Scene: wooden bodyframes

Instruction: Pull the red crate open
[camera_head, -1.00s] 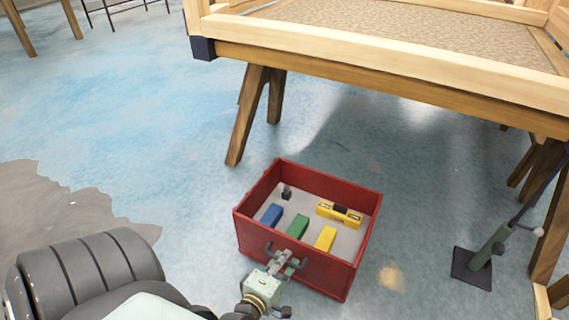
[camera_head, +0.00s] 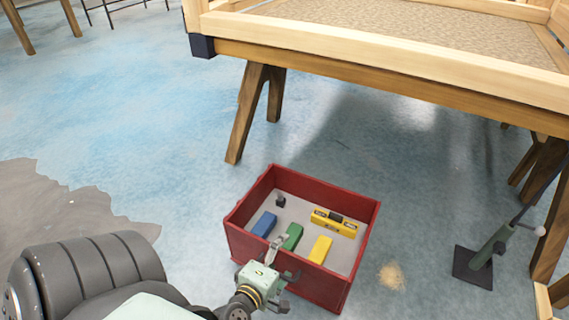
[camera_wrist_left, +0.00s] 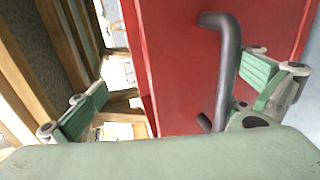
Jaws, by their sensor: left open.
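The red crate (camera_head: 318,285) stands on the floor, open at the top. In the left wrist view its red front wall (camera_wrist_left: 175,70) fills the middle. A dark bar handle (camera_wrist_left: 229,75) sticks out from that wall. My left gripper (camera_head: 285,260) is open at the crate's front wall. In the left wrist view the left gripper (camera_wrist_left: 175,100) has the handle between its spread fingers, much closer to the right finger. I cannot tell whether that finger touches it. In the head view the gripper mostly hides the handle. My right gripper is not in view.
The crate holds blue (camera_head: 264,225), green (camera_head: 292,237) and yellow (camera_head: 320,249) blocks and a yellow level (camera_head: 335,222). A wooden trestle table (camera_head: 400,75) stands behind. Floor left of the crate is clear.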

